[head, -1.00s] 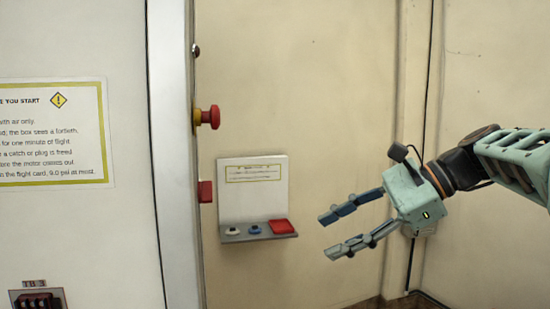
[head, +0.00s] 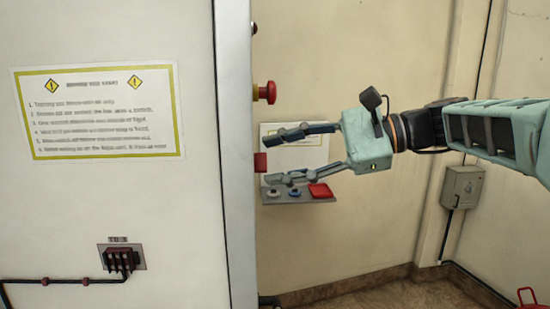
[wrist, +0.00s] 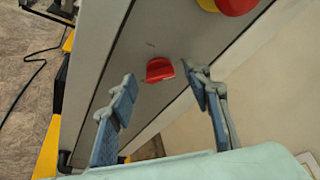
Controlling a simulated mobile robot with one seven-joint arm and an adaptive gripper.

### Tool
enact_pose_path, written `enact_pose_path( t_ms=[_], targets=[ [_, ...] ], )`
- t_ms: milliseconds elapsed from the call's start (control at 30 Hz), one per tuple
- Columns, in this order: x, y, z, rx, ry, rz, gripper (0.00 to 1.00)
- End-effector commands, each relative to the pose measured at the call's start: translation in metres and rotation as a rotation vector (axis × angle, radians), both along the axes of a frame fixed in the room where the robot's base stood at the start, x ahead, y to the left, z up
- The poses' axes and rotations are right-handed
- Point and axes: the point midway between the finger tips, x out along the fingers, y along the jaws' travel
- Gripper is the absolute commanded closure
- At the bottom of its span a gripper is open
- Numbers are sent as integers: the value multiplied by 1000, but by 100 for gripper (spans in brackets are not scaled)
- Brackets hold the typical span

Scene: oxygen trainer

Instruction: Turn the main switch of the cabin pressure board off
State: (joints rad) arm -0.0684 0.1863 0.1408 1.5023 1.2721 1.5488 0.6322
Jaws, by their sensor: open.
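A red knob (head: 260,162), which looks like the main switch, sticks out from the narrow side face of the white cabinet. In the wrist view the red knob (wrist: 159,70) shows between and beyond the fingertips. My gripper (head: 272,161) is open, its fingers pointing left at the knob, one above and one below in the head view. In the wrist view my gripper (wrist: 158,76) has one finger on each side of the knob, with nothing held. I cannot tell whether the fingertips touch it. No switch marking is readable.
A red mushroom button with yellow collar (head: 266,92) sits above the knob. A notice (head: 98,112) and a terminal block (head: 121,258) are on the cabinet front.

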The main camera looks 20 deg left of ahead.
Motion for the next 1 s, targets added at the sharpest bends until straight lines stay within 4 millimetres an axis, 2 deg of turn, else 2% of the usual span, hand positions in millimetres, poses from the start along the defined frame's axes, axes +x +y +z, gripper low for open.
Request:
enact_pose_path(
  t_ms=[133,400,800,1000],
  targets=[
    [-2,9,-2,0,-1,0,55],
    [-2,10,-3,0,-1,0,55],
    [-2,10,-3,-1,0,-1,97],
    [-2,10,-4,6,-13,0,97]
  ],
)
